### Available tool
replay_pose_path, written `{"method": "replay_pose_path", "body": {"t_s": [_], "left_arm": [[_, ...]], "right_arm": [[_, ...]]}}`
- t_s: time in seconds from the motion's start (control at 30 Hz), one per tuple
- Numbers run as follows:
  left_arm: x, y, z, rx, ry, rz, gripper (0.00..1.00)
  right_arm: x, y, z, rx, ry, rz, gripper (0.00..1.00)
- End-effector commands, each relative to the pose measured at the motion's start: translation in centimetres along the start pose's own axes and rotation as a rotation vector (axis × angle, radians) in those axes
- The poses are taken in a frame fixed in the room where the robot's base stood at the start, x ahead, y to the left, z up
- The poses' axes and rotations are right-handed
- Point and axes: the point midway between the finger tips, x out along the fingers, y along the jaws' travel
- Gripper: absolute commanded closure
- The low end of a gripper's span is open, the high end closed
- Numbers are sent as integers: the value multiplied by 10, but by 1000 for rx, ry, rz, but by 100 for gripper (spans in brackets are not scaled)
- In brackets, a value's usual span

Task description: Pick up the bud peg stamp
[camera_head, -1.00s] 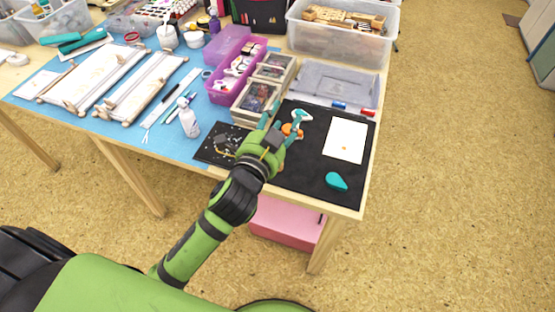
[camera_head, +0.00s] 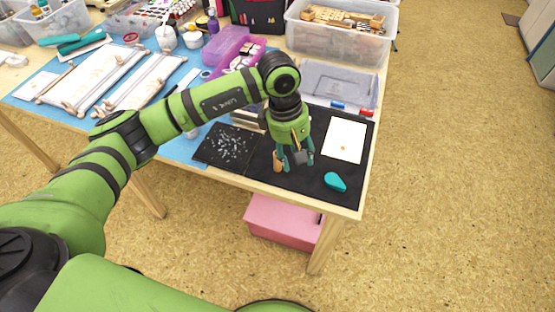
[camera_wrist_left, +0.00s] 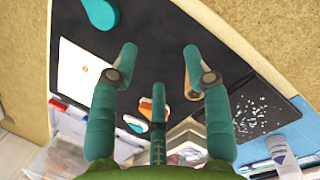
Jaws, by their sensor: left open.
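A tan wooden peg, which looks like the bud peg stamp (camera_head: 278,162), shows at the left of my left gripper (camera_head: 293,160) in the head view. In the left wrist view the peg (camera_wrist_left: 187,82) is partly hidden behind the right finger of my left gripper (camera_wrist_left: 160,52). The fingers are spread over the black mat (camera_wrist_left: 155,28) with nothing between their tips. I cannot tell whether the right finger touches the peg. My right gripper is in neither view.
A teal drop-shaped inkpad (camera_head: 335,182) and white paper (camera_head: 344,140) with an orange mark lie on the mat. An orange inkpad (camera_wrist_left: 148,110) lies behind the gripper's third finger. A dark sheet with pale bits (camera_head: 226,145) is to the left. Bins stand at the back.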

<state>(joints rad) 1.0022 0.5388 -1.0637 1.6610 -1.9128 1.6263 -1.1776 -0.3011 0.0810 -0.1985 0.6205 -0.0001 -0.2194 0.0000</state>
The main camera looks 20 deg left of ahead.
Motion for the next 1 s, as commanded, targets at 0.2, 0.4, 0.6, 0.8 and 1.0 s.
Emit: {"method": "replay_pose_path", "body": {"t_s": [0.2,0.4,0.6,0.8,1.0], "left_arm": [[-14,-14,-47,16,179,-97,51],[6,-18,-50,15,179,-100,51],[36,-22,-51,14,177,-100,51],[52,-23,-55,15,179,-95,51],[52,-23,-54,16,178,-94,51]], "right_arm": [[-2,0,-1,0,1,0,100],[-11,0,-2,0,1,0,100],[-22,0,-3,-1,1,0,100],[-24,0,-3,-1,1,0,100],[-23,0,-3,-2,1,-1,100]]}}
